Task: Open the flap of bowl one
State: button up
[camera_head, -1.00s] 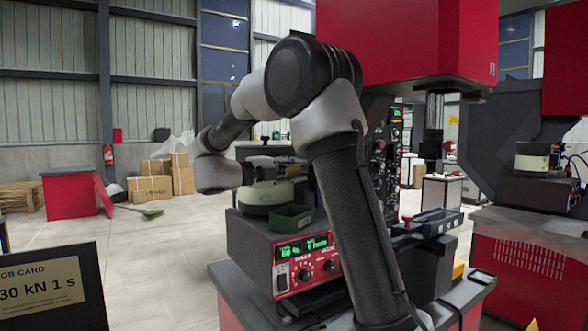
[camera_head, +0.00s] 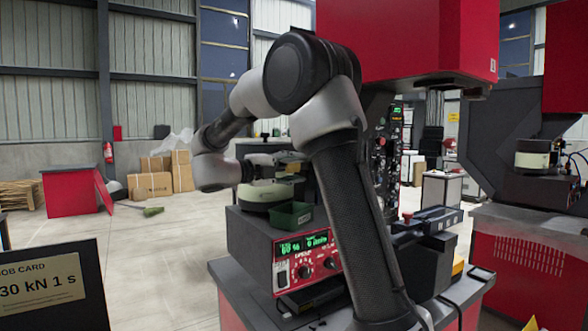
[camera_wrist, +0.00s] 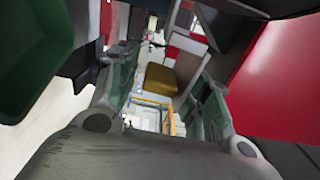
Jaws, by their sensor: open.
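Bowl one seems to be the pale green and cream round bowl feeder (camera_head: 266,197) on top of the red-fronted control unit (camera_head: 296,262) in the head view. My gripper (camera_head: 290,160) is just above this bowl, at its far side, reaching in from the left. In the wrist view the two fingers of my gripper (camera_wrist: 163,100) stand wide apart with nothing held between them. I cannot make out the flap in either view; my wrist and gripper hide part of the bowl's top.
A small green bin (camera_head: 291,215) sits on the control unit beside the bowl; a dark green bin-like shape (camera_wrist: 28,55) is close at the wrist view's left. A tall panel with knobs (camera_head: 385,165) stands behind my arm. A red press head (camera_head: 420,40) hangs above.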

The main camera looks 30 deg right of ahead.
jog(key=a, duration=1.1)
jog(key=shift+s+a, duration=0.2)
jog(key=shift+a, duration=0.2)
